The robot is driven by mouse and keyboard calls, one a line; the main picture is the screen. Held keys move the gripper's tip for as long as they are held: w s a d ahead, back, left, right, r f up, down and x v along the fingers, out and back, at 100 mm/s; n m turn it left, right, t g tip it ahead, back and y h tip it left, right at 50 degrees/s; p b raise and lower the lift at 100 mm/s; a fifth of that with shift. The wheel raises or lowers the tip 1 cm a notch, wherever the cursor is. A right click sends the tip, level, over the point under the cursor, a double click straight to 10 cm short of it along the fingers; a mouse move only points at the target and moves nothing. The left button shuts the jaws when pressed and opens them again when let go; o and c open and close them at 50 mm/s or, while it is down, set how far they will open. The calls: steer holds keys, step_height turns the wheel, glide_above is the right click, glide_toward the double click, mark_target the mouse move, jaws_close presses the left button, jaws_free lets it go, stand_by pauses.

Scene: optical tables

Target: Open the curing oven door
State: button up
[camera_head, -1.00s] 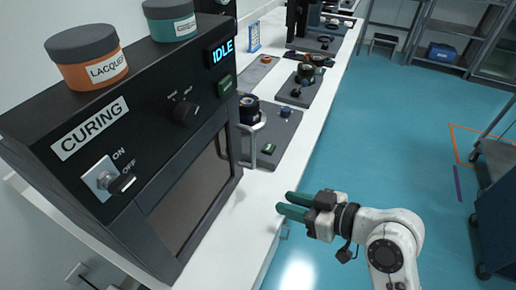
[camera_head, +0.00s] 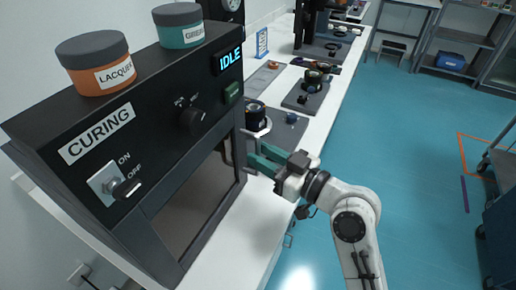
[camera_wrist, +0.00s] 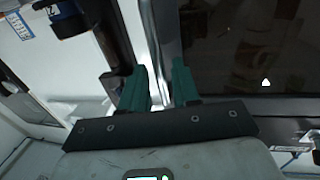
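The curing oven (camera_head: 130,150) is a black box labelled CURING, at the left in the head view. Its dark glass door (camera_head: 195,205) faces the bench front and appears shut. It also fills the right of the wrist view (camera_wrist: 240,45). The metal door handle (camera_wrist: 164,45) runs upright in the wrist view, between the two green fingers. My gripper (camera_head: 258,158) is at the handle side of the door in the head view. Its fingers (camera_wrist: 160,88) are apart, one on each side of the handle; I cannot tell whether they touch it.
The oven front has a switch (camera_head: 115,183), a knob (camera_head: 191,121) and a display reading IDLE (camera_head: 230,60). Optics on dark plates (camera_head: 308,92) lie farther along the bench.

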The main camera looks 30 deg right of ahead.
steer(key=shift+x, duration=0.95)
jaws_close()
